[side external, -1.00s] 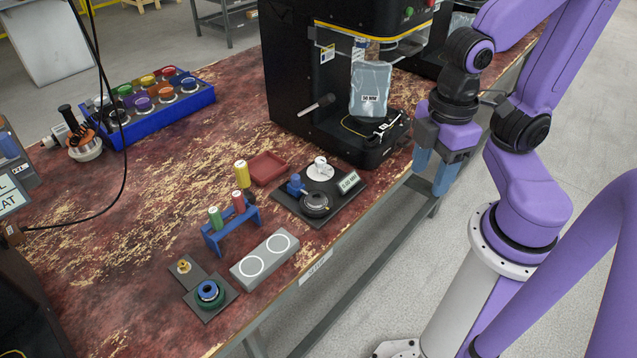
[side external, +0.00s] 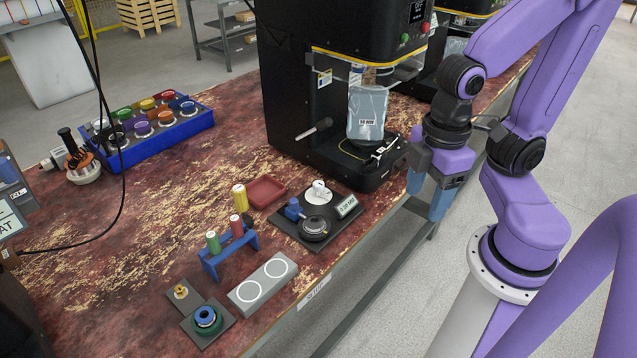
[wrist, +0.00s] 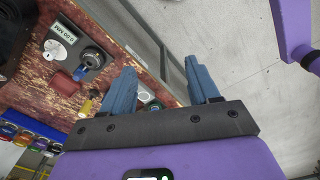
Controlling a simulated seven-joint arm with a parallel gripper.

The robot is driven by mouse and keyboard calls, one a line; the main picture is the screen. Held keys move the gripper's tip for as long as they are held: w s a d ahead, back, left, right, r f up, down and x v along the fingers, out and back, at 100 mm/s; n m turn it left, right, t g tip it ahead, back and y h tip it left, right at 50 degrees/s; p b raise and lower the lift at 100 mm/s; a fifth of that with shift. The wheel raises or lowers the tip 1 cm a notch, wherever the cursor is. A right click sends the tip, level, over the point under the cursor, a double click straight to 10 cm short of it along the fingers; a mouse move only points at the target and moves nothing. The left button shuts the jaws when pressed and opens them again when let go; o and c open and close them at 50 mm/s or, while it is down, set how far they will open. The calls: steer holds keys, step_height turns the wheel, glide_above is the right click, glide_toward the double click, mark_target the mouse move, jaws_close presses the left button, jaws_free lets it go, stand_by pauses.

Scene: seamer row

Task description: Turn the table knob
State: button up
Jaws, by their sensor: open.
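On the bench, a black plate (side external: 290,231) holds a round black knob-like part (side external: 314,229), a blue piece (side external: 293,209), a white disc with a small white knob (side external: 319,191) and a 0.00 MM display (side external: 346,206). A lever with a dark grip (side external: 315,130) sticks out from the black seamer (side external: 290,75). I cannot tell which of these is the table knob. My gripper (side external: 428,193) is open and empty, pointing down past the bench's front edge, right of the plate and apart from it. The plate also shows upper left in the wrist view (wrist: 75,27).
A red tray (side external: 266,192), a blue rack (side external: 229,255) with coloured cylinders, a grey block with two rings (side external: 263,283) and small dark pads stand near the plate. A blue crate (side external: 157,146) of coloured lids lies at back left. Floor is open below my gripper.

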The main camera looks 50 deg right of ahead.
steer(key=w+a+f+m+t+h, duration=0.1)
steer(key=w+f+m, duration=0.1)
steer(key=w+m, duration=0.7)
steer(key=w+f+m+h, duration=0.2)
steer(key=w+m, duration=0.3)
steer(key=w, duration=0.8)
steer(key=m+h, duration=0.2)
steer(key=m, duration=1.1)
glide_above(319, 183)
steer(key=s+a, duration=0.2)
steer(key=a, duration=0.5)
step_height(319, 183, down, 8)
steer(key=f, duration=0.1)
steer(key=x, duration=1.6)
steer(key=shift+w, duration=0.15)
steer(key=c, duration=1)
steer(key=shift+c, duration=0.2)
